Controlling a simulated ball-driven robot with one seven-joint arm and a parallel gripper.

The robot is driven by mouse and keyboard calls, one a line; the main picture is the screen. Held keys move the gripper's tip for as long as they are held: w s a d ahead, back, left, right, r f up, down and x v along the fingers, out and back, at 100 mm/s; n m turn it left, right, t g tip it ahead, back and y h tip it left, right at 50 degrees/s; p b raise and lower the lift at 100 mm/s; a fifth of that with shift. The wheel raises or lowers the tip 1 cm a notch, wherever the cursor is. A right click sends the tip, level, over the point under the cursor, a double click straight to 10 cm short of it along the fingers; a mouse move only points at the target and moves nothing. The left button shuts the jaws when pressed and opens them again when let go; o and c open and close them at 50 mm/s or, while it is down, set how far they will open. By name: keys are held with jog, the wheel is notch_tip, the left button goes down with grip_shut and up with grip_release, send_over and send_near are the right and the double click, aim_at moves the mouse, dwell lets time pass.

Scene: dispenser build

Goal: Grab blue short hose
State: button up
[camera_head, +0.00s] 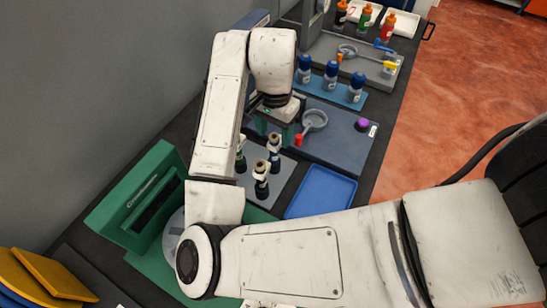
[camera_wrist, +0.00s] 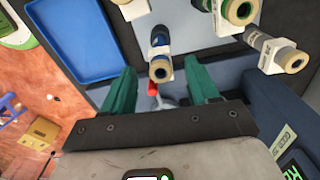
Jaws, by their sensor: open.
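In the wrist view, a short dark blue cylinder (camera_wrist: 159,46) with a white collar and tan ring end looks like the blue short hose. My gripper (camera_wrist: 160,68) is open, and its green fingers lie on either side of the tan end. I see no contact. Two similar pieces, one dark green (camera_wrist: 225,10) and one grey (camera_wrist: 262,42), stand to the right. In the head view, several such pieces (camera_head: 261,177) stand on a grey plate, and my gripper (camera_head: 280,132) is above and behind them.
An empty blue tray (camera_head: 320,193) lies right of the pieces. A red-handled grey ring (camera_head: 314,120) and a purple button (camera_head: 361,124) are on the panel behind. Blue-capped bottles (camera_head: 331,76) stand farther back. A green box (camera_head: 135,200) stands at the left.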

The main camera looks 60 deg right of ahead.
aim_at(275, 153)
jog(key=shift+d+f, duration=0.15)
jog(key=shift+f, duration=2.1)
jog(key=shift+c, duration=0.3)
grip_shut()
